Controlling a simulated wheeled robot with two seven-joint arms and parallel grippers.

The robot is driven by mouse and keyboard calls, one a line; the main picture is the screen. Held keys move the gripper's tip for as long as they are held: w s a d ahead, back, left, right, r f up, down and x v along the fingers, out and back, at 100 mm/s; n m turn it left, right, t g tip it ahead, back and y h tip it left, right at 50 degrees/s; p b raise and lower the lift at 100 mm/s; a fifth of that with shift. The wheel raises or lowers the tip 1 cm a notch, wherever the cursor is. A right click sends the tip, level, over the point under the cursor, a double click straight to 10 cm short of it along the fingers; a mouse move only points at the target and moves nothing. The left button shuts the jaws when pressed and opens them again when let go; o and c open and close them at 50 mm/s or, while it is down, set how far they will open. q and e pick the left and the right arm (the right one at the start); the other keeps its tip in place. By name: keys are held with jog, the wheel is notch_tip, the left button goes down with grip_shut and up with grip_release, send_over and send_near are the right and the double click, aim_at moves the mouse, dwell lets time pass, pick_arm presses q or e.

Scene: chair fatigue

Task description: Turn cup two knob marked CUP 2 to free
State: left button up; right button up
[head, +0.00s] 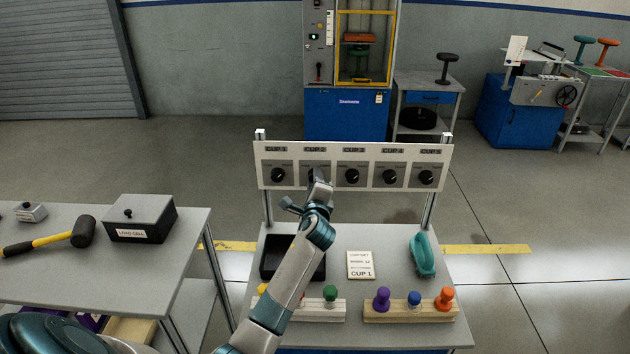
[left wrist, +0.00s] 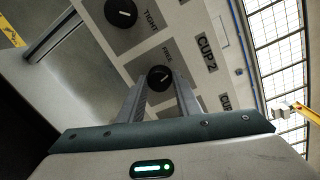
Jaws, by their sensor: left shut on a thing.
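The CUP 2 knob (left wrist: 160,78) is black and round, on a grey plate with the words FREE and TIGHT printed beside it. The CUP 2 label (left wrist: 207,52) shows in the left wrist view. I cannot tell for sure which word the knob's light mark points at. My left gripper (left wrist: 161,97) is shut on this knob, one finger on each side. In the head view my left gripper (head: 317,174) reaches up to the second plate of the white panel (head: 270,153) and mostly hides the knob. My right gripper is not in view.
The CUP 1 knob (head: 278,175) is close on the left; the CUP 3 knob (head: 352,176) is on the right.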

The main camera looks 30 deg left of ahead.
pick_arm(q)
jog(key=n, duration=0.5)
jog(key=shift+s+a+n+h, duration=0.1)
jog(key=shift+n+h, duration=0.2)
jog(key=shift+n, duration=0.1)
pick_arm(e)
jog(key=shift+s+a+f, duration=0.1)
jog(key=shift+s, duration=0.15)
pick_arm(q)
jog(key=shift+f, duration=0.1)
jog(key=o, duration=1.1)
jog(key=shift+c, duration=0.2)
jog(key=b+v, duration=0.1)
jog(key=v, duration=1.6)
jog(key=shift+s+b, duration=0.25)
jog(key=shift+b, duration=0.1)
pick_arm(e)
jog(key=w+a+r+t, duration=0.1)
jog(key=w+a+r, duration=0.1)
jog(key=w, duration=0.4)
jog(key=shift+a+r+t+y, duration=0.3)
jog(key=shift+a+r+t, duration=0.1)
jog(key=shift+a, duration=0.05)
